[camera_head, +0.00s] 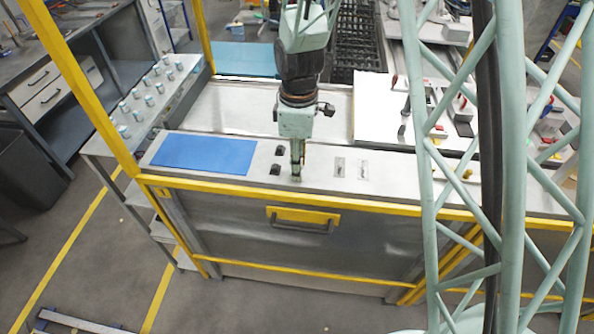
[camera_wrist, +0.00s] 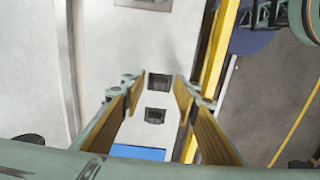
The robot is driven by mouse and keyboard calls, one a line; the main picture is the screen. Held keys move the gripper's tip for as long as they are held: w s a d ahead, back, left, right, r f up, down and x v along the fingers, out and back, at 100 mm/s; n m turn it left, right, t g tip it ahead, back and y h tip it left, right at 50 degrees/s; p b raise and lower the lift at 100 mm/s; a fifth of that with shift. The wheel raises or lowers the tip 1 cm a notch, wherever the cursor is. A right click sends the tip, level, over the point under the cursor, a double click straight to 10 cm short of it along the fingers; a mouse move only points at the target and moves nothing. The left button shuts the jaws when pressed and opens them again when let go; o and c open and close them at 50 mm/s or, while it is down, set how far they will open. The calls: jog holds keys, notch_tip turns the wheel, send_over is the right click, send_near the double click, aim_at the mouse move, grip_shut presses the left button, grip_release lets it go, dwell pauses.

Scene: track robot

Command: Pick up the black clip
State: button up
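My gripper (camera_wrist: 155,80) is open, its two fingers apart. Between the fingertips in the wrist view lies a small black block-like piece (camera_wrist: 158,82), with a second dark piece (camera_wrist: 155,115) below it in the picture. Either could be the black clip; I cannot tell which. Neither finger clearly touches them. In the head view my gripper (camera_head: 296,175) points down close to the metal worktop (camera_head: 310,155). Two small black pieces show left of it, one farther back (camera_head: 280,151) and one nearer (camera_head: 275,169). The spot under the fingertips is hidden there.
A blue mat (camera_head: 205,154) lies left on the worktop, its edge also in the wrist view (camera_wrist: 138,152). Two metal-coloured plates, left (camera_head: 339,167) and right (camera_head: 363,169), lie right of the gripper. A yellow rail (camera_head: 300,198) runs along the front edge. A white board (camera_head: 385,115) with tools stands behind right.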

jog(key=c, duration=0.7)
jog(key=shift+r, duration=0.1)
jog(key=shift+r, duration=1.6)
jog(key=s+r+b, duration=0.1)
jog(key=s, duration=1.5)
jog(key=shift+r, duration=0.3)
jog(key=shift+a, duration=0.1)
